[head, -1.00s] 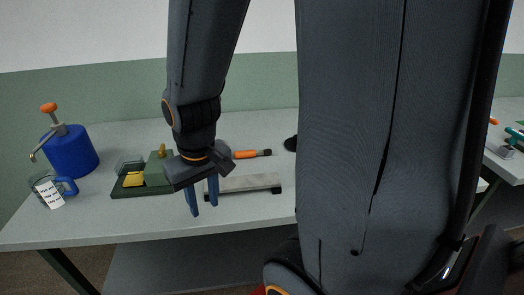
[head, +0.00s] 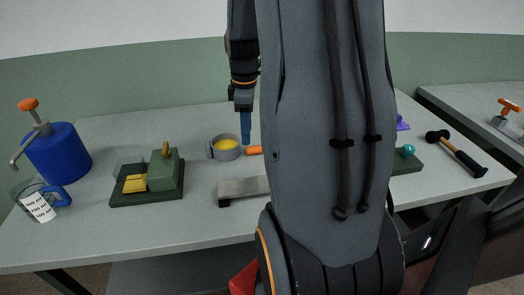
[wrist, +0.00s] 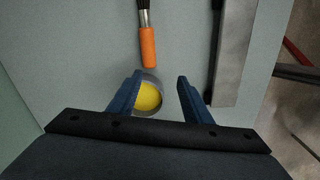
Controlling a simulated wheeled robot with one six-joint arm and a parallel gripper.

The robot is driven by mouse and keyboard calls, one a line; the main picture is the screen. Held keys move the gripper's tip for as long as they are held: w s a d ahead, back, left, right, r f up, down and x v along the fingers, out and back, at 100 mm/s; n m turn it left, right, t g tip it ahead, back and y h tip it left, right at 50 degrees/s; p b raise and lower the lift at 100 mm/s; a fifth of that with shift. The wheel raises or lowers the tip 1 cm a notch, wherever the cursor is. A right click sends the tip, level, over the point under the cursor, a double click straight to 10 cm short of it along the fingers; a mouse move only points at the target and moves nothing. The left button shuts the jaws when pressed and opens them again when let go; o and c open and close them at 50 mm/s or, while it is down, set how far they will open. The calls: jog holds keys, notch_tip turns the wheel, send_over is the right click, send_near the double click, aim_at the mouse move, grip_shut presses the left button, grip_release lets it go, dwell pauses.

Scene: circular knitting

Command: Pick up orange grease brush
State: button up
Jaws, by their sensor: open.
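The orange grease brush (wrist: 147,47) lies on the table. In the wrist view its orange handle points toward my gripper, with a metal ferrule and dark bristles at the top edge. In the head view only a short piece of its orange handle (head: 255,150) shows; my arm hides the rest. My gripper (wrist: 160,78) is open and empty, fingers pointing down. The brush handle's end lies just ahead of the fingers, left of the middle of the gap. In the head view the gripper (head: 246,138) is above the table behind the handle.
A grey cup of yellow grease (head: 225,154) stands near the handle's end, partly behind my left finger in the wrist view. A grey bar (head: 242,188) lies nearer.

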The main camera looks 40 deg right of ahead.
jog(key=d, duration=0.2)
jog(key=d+n, duration=0.1)
jog(key=d, duration=0.1)
jog(key=d+n, duration=0.1)
jog(key=d, duration=0.1)
jog(key=shift+s+d+f, duration=0.3)
jog(key=shift+f, duration=0.1)
jog(key=shift+d+f, duration=0.15)
jog(key=shift+f, duration=0.1)
jog(key=shift+a+f+p, duration=0.15)
jog(key=shift+f+p, duration=0.2)
jog(key=shift+f, duration=0.85)
jog(key=shift+a+f+p, duration=0.2)
jog(key=shift+f+p, duration=0.2)
jog(key=shift+f, duration=0.85)
jog(key=shift+a+f+p, duration=0.15)
jog(key=shift+f+p, duration=0.2)
jog(key=shift+f, duration=0.85)
grip_shut()
jog(key=shift+r, duration=0.15)
notch_tip(320, 180, up, 10)
jog(key=b, duration=0.2)
